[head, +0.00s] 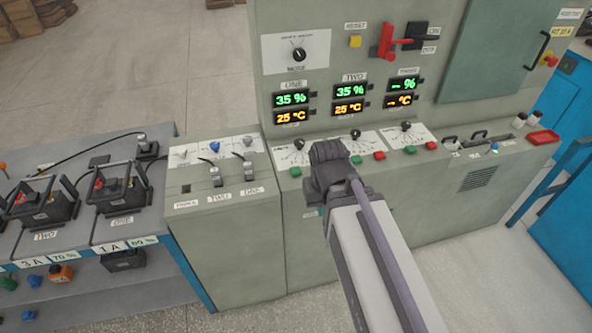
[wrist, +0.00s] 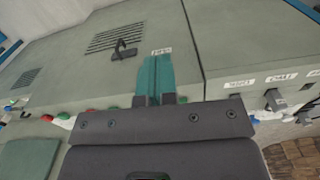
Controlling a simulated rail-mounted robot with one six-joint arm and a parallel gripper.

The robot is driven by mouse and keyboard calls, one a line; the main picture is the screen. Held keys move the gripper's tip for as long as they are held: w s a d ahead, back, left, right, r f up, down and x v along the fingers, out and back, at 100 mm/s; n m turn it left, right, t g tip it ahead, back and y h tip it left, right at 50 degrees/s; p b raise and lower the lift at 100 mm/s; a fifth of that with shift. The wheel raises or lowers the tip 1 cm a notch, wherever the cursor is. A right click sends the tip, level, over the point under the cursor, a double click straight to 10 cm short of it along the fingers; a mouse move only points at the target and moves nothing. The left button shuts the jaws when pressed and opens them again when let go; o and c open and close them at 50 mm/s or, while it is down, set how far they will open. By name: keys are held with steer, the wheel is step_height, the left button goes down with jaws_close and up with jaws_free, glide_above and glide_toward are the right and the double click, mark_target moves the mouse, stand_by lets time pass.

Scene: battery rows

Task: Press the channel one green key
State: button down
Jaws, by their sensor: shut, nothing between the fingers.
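The channel one green key (head: 295,171) sits at the left end of the sloped key ledge, below the ONE dial plate (head: 292,150). My gripper (head: 320,211) reaches over the ledge just right of this key, apart from it in the picture. Its dark body hides the spot beside the key, where the channel one red key may be. In the wrist view my gripper's teal fingers (wrist: 157,72) are together and empty in front of the grey front panel.
The channel two green key (head: 357,160) and red key (head: 379,155) are close to the right of my gripper. Lever switches (head: 215,176) stand on the cabinet at left. Displays (head: 291,99) are above the ledge. A handle (wrist: 124,50) sticks out from the front panel.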

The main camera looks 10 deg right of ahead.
stand_by(0.5)
step_height(320, 180, up, 2)
steer(key=m+t+y+b, duration=0.1)
steer(key=m+t+b, duration=0.2)
steer(key=m+t, duration=0.5)
glide_above(297, 170)
steer(key=t, duration=0.1)
steer(key=shift+w+d+n, duration=0.1)
steer(key=shift+n, duration=0.3)
step_height(297, 170, down, 9)
steer(key=b, duration=0.9)
steer(key=shift+f+b, duration=0.35)
steer(key=shift+b, duration=0.1)
